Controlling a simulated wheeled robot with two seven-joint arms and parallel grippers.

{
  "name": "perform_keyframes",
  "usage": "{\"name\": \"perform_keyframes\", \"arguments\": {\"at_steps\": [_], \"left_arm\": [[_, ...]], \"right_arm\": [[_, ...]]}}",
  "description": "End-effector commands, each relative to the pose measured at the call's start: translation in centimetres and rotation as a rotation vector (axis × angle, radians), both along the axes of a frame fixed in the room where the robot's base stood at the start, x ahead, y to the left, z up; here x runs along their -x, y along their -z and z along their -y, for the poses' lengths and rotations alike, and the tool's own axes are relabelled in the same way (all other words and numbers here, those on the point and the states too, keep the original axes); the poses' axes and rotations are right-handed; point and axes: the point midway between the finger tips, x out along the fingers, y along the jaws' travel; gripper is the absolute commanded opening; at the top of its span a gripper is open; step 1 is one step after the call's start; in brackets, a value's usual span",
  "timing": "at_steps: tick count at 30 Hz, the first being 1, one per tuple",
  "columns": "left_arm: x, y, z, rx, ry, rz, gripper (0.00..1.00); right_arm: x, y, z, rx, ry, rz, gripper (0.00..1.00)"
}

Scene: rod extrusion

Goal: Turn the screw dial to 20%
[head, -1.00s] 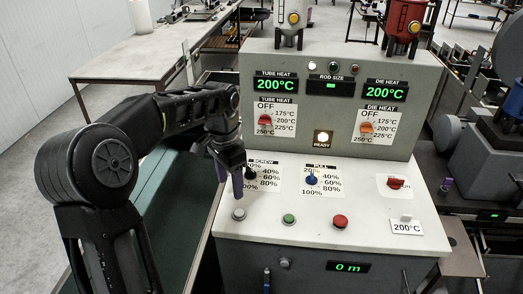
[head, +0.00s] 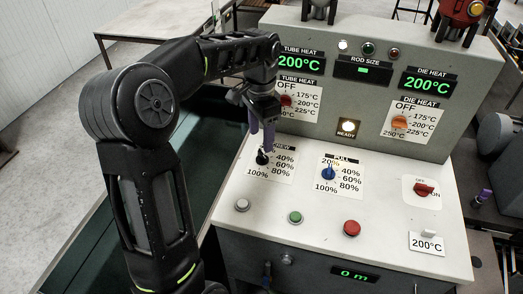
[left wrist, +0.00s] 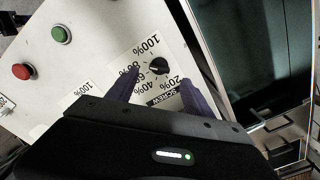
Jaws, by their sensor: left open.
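The black screw dial (head: 262,158) sits on the white sloped panel, beside its percent scale; my left gripper partly hides the SCREW label. It also shows in the left wrist view (left wrist: 159,66), where the scale reads upside down and the pointer's exact setting is hard to tell. My left gripper (head: 262,138) is open above the dial, its purple fingers pointing down. In the left wrist view its fingertips (left wrist: 158,76) are on either side of the dial, with visible gaps. My right gripper is not in view.
The blue pull dial (head: 329,173) is just right. Grey (head: 242,205), green (head: 295,217) and red (head: 352,228) buttons line the panel front. A red switch (head: 424,190) is at right. The upright display wall (head: 345,100) rises behind; the READY lamp (head: 347,128) glows.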

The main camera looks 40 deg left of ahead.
Motion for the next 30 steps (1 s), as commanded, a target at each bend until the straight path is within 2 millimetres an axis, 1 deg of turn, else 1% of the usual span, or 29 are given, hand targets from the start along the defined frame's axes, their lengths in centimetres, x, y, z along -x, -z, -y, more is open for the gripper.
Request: {"name": "perform_keyframes", "arguments": {"at_steps": [9, 13, 17, 24, 30], "left_arm": [[0.1, 4.7, 0.0, 0.0, 0.0, -0.004, 0.6], [0.1, 6.1, 0.0, 0.001, -0.001, -0.003, 0.6], [0.0, 6.8, 0.0, 0.001, 0.0, 0.0, 0.6], [0.0, 6.8, 0.0, 0.0, 0.0, 0.0, 0.59], [0.0, 6.8, 0.0, 0.0, 0.0, 0.001, 0.43]], "right_arm": [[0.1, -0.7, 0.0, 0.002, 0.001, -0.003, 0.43], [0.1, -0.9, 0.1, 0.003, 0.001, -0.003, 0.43], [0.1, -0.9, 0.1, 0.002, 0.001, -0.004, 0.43], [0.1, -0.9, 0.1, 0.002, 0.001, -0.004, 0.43], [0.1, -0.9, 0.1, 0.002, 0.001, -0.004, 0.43]]}}
